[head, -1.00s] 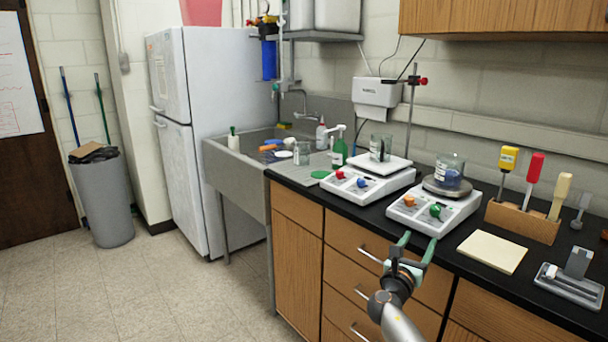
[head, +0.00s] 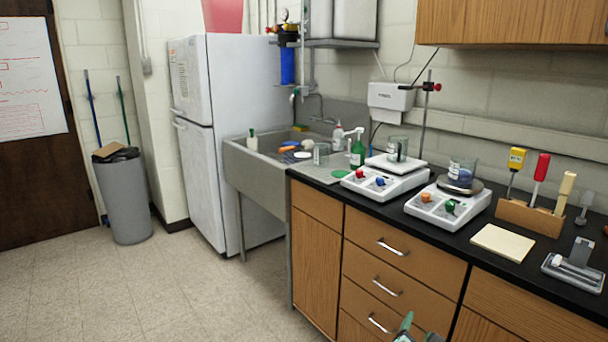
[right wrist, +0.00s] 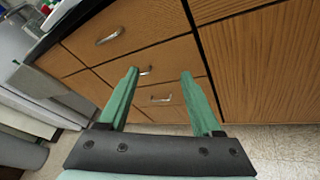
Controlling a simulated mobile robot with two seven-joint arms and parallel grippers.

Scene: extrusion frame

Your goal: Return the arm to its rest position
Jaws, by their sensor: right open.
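My right gripper (head: 418,334) shows only as green fingertips at the bottom edge of the head view, in front of the wooden drawers. In the right wrist view its two green fingers (right wrist: 160,92) are spread apart with nothing between them. They point toward the drawer fronts (right wrist: 140,70) and do not appear to touch them. The rest of my right arm is out of the head view. My left gripper is not in view.
The black counter (head: 400,212) holds two hot plates, one with a blue knob (head: 385,180) and one with a green knob (head: 448,205), a wooden tool block (head: 530,217) and a notepad (head: 503,242). A sink (head: 255,180), fridge (head: 205,130) and grey bin (head: 124,200) stand left. Floor (head: 180,290) is clear.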

